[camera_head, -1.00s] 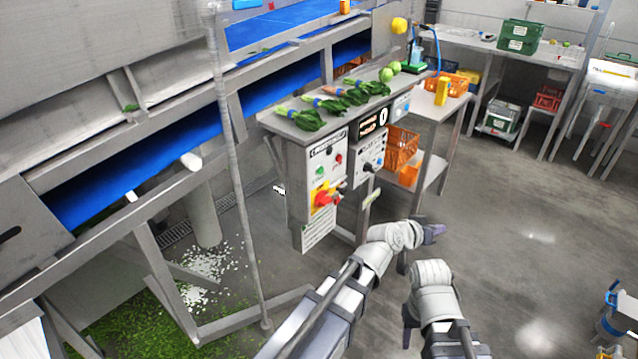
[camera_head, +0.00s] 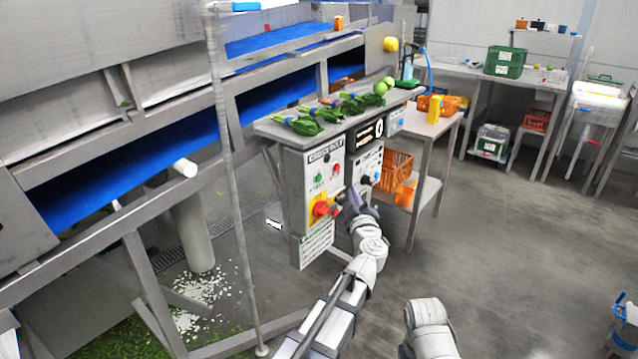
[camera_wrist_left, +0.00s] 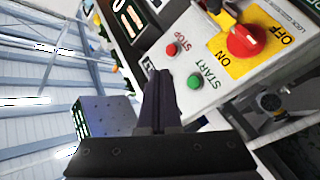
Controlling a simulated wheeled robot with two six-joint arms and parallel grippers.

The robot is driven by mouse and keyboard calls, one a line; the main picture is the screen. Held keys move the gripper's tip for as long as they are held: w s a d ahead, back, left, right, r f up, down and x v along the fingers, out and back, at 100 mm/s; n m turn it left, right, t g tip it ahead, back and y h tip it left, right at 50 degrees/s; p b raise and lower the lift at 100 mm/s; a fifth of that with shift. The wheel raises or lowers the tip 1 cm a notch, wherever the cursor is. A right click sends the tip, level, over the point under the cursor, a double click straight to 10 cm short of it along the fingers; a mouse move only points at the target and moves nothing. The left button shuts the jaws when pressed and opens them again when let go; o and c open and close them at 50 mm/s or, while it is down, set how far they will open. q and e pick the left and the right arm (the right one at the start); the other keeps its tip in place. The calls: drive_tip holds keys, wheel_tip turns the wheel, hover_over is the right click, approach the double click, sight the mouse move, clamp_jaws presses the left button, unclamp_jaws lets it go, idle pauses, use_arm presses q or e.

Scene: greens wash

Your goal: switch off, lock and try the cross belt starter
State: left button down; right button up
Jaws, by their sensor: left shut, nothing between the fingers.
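The cross belt starter (camera_head: 325,158) is a pale box under the steel shelf. It carries a green START button (camera_head: 318,178), a red STOP button (camera_head: 336,168) and a red rotary switch (camera_head: 319,208) on a yellow plate. In the left wrist view the red switch (camera_wrist_left: 248,42) sits by the ON and OFF markings; I cannot tell its setting. My left gripper (camera_head: 353,196) is just right of the switch, apart from it as far as I can tell. In the wrist view its fingers (camera_wrist_left: 160,78) are shut and empty, pointing past the STOP button. My right gripper is out of view.
A second control box (camera_head: 368,165) with a display adjoins the starter on the right. Bunched greens (camera_head: 304,124) lie on the shelf above. Orange crates (camera_head: 396,166) stand behind. A thin steel post (camera_head: 236,200) rises on the left. Open floor (camera_head: 500,240) lies to the right.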

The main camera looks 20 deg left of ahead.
use_arm(q)
drive_tip(key=w+a, duration=0.3)
drive_tip(key=a, duration=0.5)
drive_tip(key=shift+a, duration=0.15)
idle(0.4)
drive_tip(key=shift+a, duration=0.1)
idle(1.9)
drive_tip(key=shift+w+a, duration=0.15)
drive_tip(key=shift+a, duration=0.15)
drive_tip(key=shift+w+a, duration=0.2)
drive_tip(key=shift+a, duration=0.2)
idle(1.0)
drive_tip(key=shift+s+d, duration=0.35)
drive_tip(key=shift+d, duration=0.45)
drive_tip(key=shift+d, duration=0.15)
drive_tip(key=shift+s+d, duration=0.3)
drive_tip(key=shift+d, duration=0.45)
drive_tip(key=shift+s+d, duration=0.25)
drive_tip(key=shift+d, duration=0.45)
drive_tip(key=shift+s+d, duration=0.3)
drive_tip(key=shift+d, duration=0.45)
